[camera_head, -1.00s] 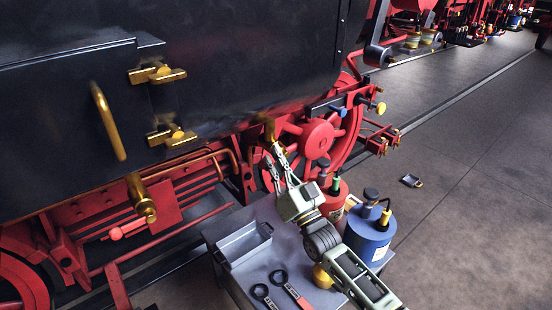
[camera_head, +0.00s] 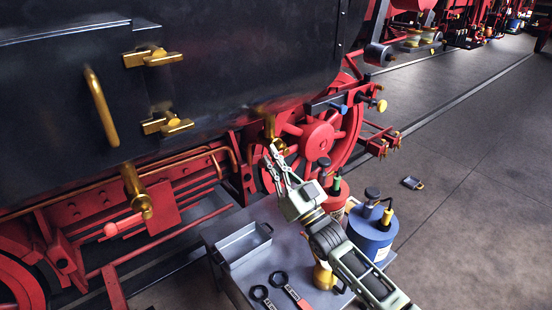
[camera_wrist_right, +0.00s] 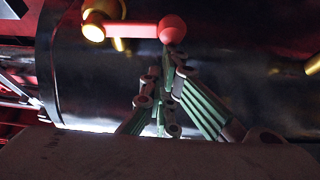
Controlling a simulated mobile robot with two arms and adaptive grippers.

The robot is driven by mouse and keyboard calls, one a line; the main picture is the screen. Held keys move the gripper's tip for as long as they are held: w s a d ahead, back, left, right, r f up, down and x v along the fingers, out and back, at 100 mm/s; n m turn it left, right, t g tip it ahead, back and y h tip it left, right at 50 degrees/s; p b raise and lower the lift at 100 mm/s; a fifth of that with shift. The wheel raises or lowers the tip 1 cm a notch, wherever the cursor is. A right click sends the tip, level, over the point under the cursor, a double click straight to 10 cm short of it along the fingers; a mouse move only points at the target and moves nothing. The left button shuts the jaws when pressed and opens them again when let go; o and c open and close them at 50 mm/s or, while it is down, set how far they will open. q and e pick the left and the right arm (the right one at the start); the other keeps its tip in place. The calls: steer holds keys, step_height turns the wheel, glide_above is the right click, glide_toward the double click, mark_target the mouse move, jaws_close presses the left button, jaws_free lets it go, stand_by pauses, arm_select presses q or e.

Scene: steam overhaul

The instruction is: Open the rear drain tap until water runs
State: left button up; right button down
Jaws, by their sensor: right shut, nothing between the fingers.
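A brass drain tap (camera_head: 269,126) hangs under the dark tank at the middle of the head view. In the right wrist view its brass body (camera_wrist_right: 97,22) carries a red lever ending in a red ball (camera_wrist_right: 172,29). My right gripper (camera_head: 273,153) is shut and empty just below this tap. In the wrist view its fingertips are close under the ball; whether they touch it I cannot tell. A second brass tap (camera_head: 137,195) hangs further left, with a red lever (camera_head: 122,226) pointing left. No running water shows at either tap. My left gripper is not in view.
A grey table (camera_head: 215,230) below holds an open tray (camera_head: 243,247) and two ring-ended tools (camera_head: 290,288). Red wheels and frame lie behind the tap.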

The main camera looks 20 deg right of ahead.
steer(key=shift+a+f+n+g+y+b, duration=0.1)
steer(key=shift+f+n+g+y+b, duration=0.85)
steer(key=shift+n, duration=0.8)
steer(key=shift+d+f+n+g+y+b, duration=0.1)
steer(key=shift+f+n+g+y+b, duration=0.45)
steer(key=shift+n+y+b, duration=0.9)
steer(key=shift+a+f+n+g+y+b, duration=0.1)
steer(key=shift+f+n+g+y+b, duration=0.5)
steer(key=shift+n, duration=1.5)
steer(key=shift+f+b, duration=0.3)
steer(key=shift+b, duration=0.05)
